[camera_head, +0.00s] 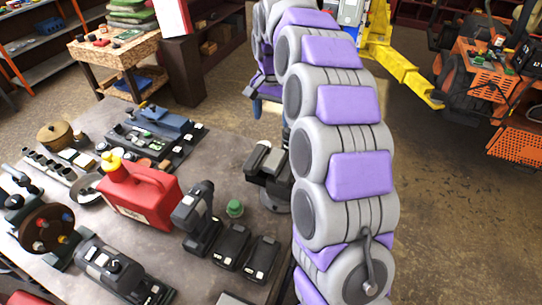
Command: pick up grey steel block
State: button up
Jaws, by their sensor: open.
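My gripper (254,91) is at the far end of my purple and grey arm, beyond the back right edge of the workbench. It is open, small in the view and partly hidden by my own arm. I cannot surely pick out the grey steel block. A dark grey vise-like tool (268,166) stands at the bench's right edge, partly behind my arm, with a lighter grey piece on it. I cannot tell whether that piece is the block. My gripper is apart from it.
The workbench (225,290) is crowded with a red fuel can (140,194), a cordless drill (197,220), battery packs (246,252) and a green cap (235,208). A wooden table (118,54) and a yellow lift (393,62) with an orange mower (480,77) stand behind. Floor right is clear.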

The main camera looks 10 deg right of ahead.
send_near(274, 159)
jog(key=f, duration=0.1)
jog(key=f+b, duration=0.1)
jog(key=shift+w+a+f, duration=0.15)
jog(key=shift+a+f, duration=0.1)
jog(key=shift+f, duration=0.1)
jog(key=shift+a+f, duration=0.25)
jog(key=shift+f, duration=0.2)
jog(key=f, duration=0.1)
jog(key=d+f, duration=0.1)
jog(key=f, duration=0.2)
jog(key=shift+d+f, duration=0.35)
jog(key=shift+a+f+b, duration=0.15)
jog(key=shift+f+b, duration=0.1)
jog(key=shift+b, duration=0.05)
jog(key=shift+a, duration=0.35)
jog(key=shift+a+r, duration=0.1)
jog(key=c, duration=0.4)
jog(key=shift+d, duration=0.25)
jog(key=c, duration=0.6)
grip_shut()
